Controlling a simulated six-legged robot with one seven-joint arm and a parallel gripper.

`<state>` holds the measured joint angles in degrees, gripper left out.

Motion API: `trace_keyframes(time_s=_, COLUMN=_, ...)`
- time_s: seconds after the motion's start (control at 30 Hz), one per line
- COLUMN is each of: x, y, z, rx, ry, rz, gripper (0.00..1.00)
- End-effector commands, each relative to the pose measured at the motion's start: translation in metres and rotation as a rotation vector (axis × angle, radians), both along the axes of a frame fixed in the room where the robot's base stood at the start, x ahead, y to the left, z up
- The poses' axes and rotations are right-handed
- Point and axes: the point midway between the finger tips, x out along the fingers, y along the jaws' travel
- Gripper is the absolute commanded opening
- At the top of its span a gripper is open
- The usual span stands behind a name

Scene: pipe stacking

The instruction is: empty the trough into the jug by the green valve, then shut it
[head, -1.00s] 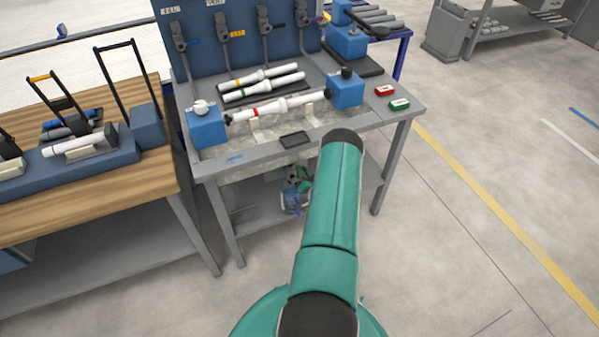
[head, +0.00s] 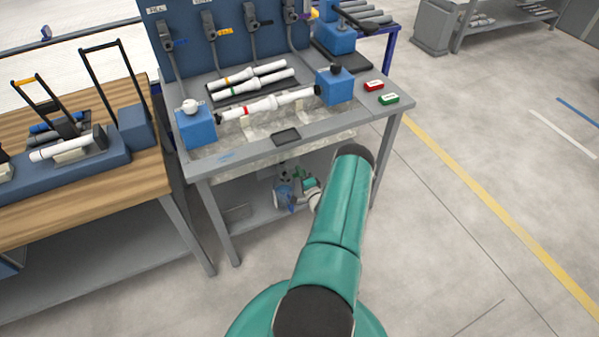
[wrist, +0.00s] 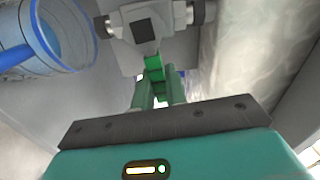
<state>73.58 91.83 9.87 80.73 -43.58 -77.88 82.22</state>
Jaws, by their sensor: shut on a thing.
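The green valve handle (wrist: 153,68) hangs below a grey valve body (wrist: 145,28) in the wrist view. My gripper (wrist: 160,92) is shut on the handle, its two green fingers at either side of it. The jug (wrist: 62,38), a clear bluish vessel with a blue handle, is at the upper left, beside the valve and apart from my fingers. Its contents cannot be made out. The trough (head: 318,140) is a pale, cloudy basin set in the grey bench in the head view. My gripper is under the bench there, mostly hidden by the arm.
A white pipe with a red band (head: 262,106) lies above the trough between blue blocks (head: 195,128). Two more pipes lie behind it. A red box (head: 373,86) and a green box (head: 388,99) sit on the bench at right. Bench legs (head: 215,215) flank the space below.

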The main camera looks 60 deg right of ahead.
Motion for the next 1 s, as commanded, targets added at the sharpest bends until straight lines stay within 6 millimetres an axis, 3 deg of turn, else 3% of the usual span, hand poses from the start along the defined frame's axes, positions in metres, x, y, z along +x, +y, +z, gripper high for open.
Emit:
trace_keyframes(time_s=0.77, x=0.0009, y=0.0013, z=-0.0071, rx=0.103, ry=-0.058, rz=0.002, gripper=0.00)
trace_keyframes(time_s=0.8, x=0.0010, y=0.0014, z=-0.0072, rx=0.103, ry=-0.058, rz=0.002, gripper=0.19)
trace_keyframes(time_s=0.87, x=0.0008, y=0.0013, z=-0.0072, rx=0.103, ry=-0.058, rz=0.002, gripper=0.31)
trace_keyframes(time_s=0.9, x=0.0007, y=0.0012, z=-0.0071, rx=0.102, ry=-0.058, rz=0.002, gripper=0.35)
trace_keyframes(time_s=1.0, x=0.0005, y=0.0008, z=-0.0068, rx=0.100, ry=-0.058, rz=0.002, gripper=0.35)
